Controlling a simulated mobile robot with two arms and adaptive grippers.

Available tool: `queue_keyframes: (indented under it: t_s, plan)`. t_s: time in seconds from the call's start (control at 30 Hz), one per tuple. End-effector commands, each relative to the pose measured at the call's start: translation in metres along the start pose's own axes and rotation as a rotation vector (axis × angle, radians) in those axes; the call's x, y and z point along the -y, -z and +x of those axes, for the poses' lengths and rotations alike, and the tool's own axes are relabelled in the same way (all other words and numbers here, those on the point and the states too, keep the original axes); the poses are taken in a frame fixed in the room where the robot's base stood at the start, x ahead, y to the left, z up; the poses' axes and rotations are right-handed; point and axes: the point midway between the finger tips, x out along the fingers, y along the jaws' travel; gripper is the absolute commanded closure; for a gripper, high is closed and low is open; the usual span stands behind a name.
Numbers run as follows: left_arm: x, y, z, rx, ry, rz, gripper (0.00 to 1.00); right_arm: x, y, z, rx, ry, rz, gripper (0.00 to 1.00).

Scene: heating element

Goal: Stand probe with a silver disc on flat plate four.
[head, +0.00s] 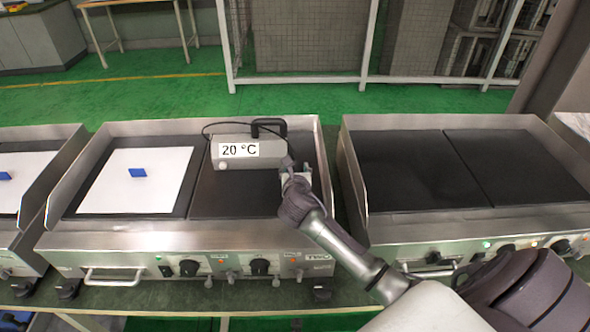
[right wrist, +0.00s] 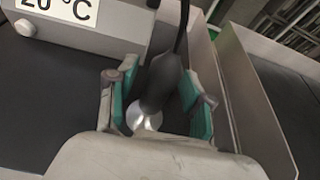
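The probe (right wrist: 160,82) has a dark handle with a black cable at its top and a silver disc (right wrist: 146,117) at its lower end. In the head view my right gripper (head: 297,178) is over the dark plate (head: 235,196), just right of the grey meter. Flat dark plates (head: 415,172) and (head: 512,165) on the right griddle are bare. No plate number is readable. My left gripper is not in view.
The meter (head: 250,152) reads 20 °C and has a black handle. White sheets with blue blocks lie on plates at left (head: 137,180). Raised metal side walls (head: 352,180) and a narrow gap separate the middle and right griddles. Knobs line the fronts.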

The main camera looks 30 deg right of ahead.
Motion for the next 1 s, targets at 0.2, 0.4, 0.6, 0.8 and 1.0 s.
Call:
queue_keyframes:
  t_s: [0.2,0.4,0.6,0.8,1.0]
  plan:
    - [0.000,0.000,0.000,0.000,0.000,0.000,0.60,0.000,-0.003,-0.003,0.001,-0.001,0.001,0.49]
    - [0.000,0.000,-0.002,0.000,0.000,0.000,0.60,0.000,-0.002,-0.036,0.000,-0.003,0.000,0.49]
    - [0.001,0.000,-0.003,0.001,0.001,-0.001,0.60,0.000,-0.002,-0.081,0.000,-0.002,0.000,0.49]
    - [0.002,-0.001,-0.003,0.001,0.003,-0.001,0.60,0.000,-0.003,-0.111,0.001,-0.001,0.000,0.49]
    - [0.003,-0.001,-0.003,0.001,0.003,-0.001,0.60,0.000,-0.003,-0.121,0.000,0.001,0.001,0.49]
